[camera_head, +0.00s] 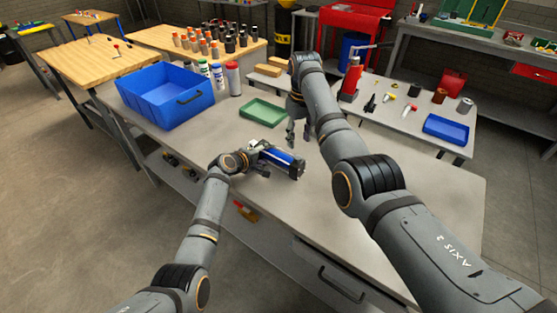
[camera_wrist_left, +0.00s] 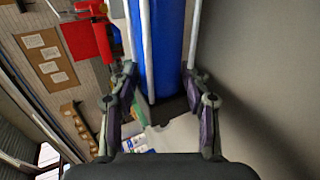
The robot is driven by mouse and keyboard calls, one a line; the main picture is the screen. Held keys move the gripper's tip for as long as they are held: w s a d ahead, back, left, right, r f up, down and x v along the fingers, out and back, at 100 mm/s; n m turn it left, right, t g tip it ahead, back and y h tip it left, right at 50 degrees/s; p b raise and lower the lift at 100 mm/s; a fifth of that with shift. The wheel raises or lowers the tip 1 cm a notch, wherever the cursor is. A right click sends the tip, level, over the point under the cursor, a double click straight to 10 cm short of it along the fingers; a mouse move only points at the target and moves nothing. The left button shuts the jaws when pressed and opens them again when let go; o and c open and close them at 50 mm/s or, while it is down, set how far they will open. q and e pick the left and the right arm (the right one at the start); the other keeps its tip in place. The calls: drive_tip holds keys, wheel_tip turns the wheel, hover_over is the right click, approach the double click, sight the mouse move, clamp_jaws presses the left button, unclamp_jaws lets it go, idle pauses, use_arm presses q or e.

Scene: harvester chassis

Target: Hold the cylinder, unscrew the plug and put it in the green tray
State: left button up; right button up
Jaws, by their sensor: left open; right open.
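The blue cylinder (camera_head: 281,156) with silver rods and dark end pieces lies on the grey workbench. My left gripper (camera_head: 262,160) is at its left side in the head view. In the left wrist view the cylinder (camera_wrist_left: 167,45) runs between the fingers of the left gripper (camera_wrist_left: 160,85), which is open. My right gripper (camera_head: 297,138) is open and empty, pointing down behind the cylinder and beside the green tray. The green tray (camera_head: 263,112) appears empty. I cannot make out the plug; the cylinder's ends are small or hidden.
A large blue bin (camera_head: 170,97) stands at the bench's back left, with several bottles (camera_head: 218,75) beside it. Two wooden blocks (camera_head: 268,70) lie behind the tray. A red tool (camera_head: 351,78) and a small blue tray (camera_head: 446,129) are on the right. The front of the bench is clear.

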sight(298, 157)
use_arm(q)
drive_tip(key=shift+w+d+f, duration=0.1)
drive_tip(key=shift+w+d, duration=0.05)
drive_tip(key=shift+d, duration=0.05)
use_arm(e)
drive_tip(key=shift+w+d+f, duration=0.1)
use_arm(q)
drive_tip(key=shift+c, duration=0.5)
clamp_jaws()
use_arm(e)
drive_tip(key=m, duration=0.4)
drive_tip(key=shift+m, duration=0.4)
drive_tip(key=m, duration=0.2)
drive_tip(key=shift+m, duration=0.4)
drive_tip(key=m, duration=2.4)
wheel_tip(298, 157, down, 8)
